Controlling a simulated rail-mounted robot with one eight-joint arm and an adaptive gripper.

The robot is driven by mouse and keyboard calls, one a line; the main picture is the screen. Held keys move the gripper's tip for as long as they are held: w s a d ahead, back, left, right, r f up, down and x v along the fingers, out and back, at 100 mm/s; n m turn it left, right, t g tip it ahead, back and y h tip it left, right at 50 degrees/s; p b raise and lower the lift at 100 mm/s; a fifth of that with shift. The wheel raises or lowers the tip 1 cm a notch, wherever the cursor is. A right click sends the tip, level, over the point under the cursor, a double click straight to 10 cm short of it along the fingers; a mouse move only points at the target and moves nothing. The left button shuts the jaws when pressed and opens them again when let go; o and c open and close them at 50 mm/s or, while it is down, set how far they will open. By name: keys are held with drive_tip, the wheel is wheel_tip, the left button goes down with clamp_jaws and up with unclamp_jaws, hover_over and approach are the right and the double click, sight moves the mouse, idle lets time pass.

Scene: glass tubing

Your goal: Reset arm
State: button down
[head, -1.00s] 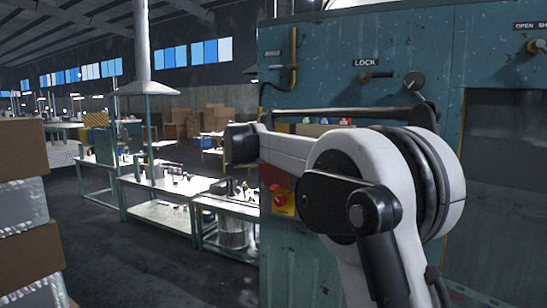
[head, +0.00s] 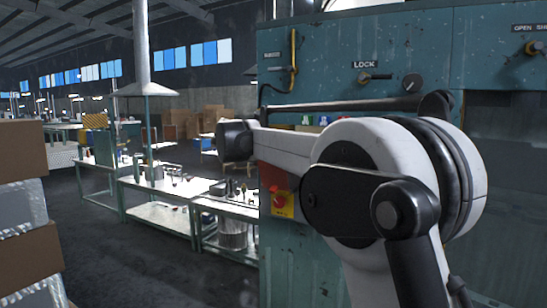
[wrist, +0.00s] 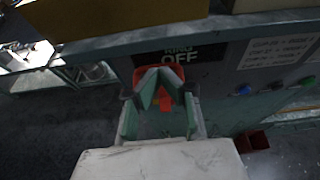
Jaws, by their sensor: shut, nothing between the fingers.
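My gripper (wrist: 162,78) shows in the wrist view with its green-grey fingers meeting near the tips; it is shut and empty. It is in front of the machine panel, below a dark label reading OFF (wrist: 172,57). A red part (wrist: 166,101) shows behind and between the fingers; I cannot tell whether they touch it. In the head view my white and black arm reaches left across the teal machine (head: 390,35), and the gripper itself does not show there.
Workbenches (head: 158,184) stand at left behind open floor. Stacked boxes (head: 22,150) stand at the left edge.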

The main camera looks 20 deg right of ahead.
drive_tip(key=s+a+r+n+t+y+b, duration=0.25)
drive_tip(key=s+a+r+n+t, duration=0.35)
drive_tip(key=s+r+n, duration=0.5)
drive_tip(key=s+a+f+n+t+y+b, duration=0.1)
drive_tip(key=s+a+f+n+y, duration=0.15)
drive_tip(key=s+n+y, duration=0.35)
drive_tip(key=s+a+f+n+t+y, duration=0.1)
drive_tip(key=s+a+f+n+y, duration=0.2)
drive_tip(key=n, duration=0.5)
drive_tip(key=s+f+n+g+y+b, duration=0.2)
drive_tip(key=s+f+n+g, duration=0.4)
drive_tip(key=s+f+n, duration=1)
drive_tip(key=s+d+f+n+g+h+b, duration=0.1)
drive_tip(key=s+d+f, duration=0.3)
drive_tip(key=s+f, duration=0.5)
drive_tip(key=s+d+f+n+g+h, duration=0.2)
drive_tip(key=s+f, duration=0.6)
drive_tip(key=f, duration=0.6)
drive_tip(key=shift+s+d+f+g+h+b, duration=0.2)
drive_tip(key=shift+s+d+g+h+b, duration=0.3)
drive_tip(key=shift+d+g, duration=0.7)
